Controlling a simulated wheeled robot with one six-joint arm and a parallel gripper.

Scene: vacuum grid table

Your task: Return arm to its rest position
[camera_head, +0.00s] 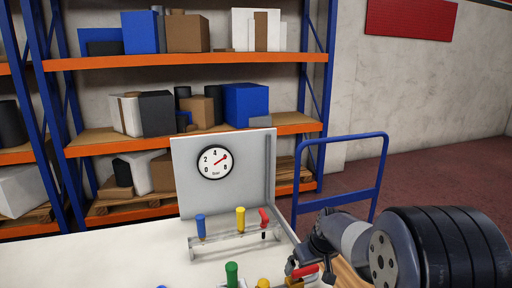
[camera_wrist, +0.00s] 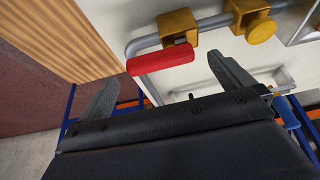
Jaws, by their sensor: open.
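My gripper (camera_wrist: 163,68) is open in the wrist view, with its two dark fingers spread wide apart. A red lever handle (camera_wrist: 162,59) shows between the fingertips, with no visible grip on it. The lever belongs to a grey pipe with a brass valve (camera_wrist: 178,27). In the head view my arm reaches in from the right. Its dark end is low by a red handle (camera_head: 305,272) at the bottom edge, partly hidden by the arm.
The white table (camera_head: 110,255) carries a gauge panel (camera_head: 182,175) and a clear manifold with blue (camera_head: 201,225), yellow (camera_head: 240,220) and red (camera_head: 264,217) handles. A green knob (camera_head: 232,273) stands in front. A blue cart rail (camera_head: 384,158) and shelves (camera_head: 190,60) stand behind.

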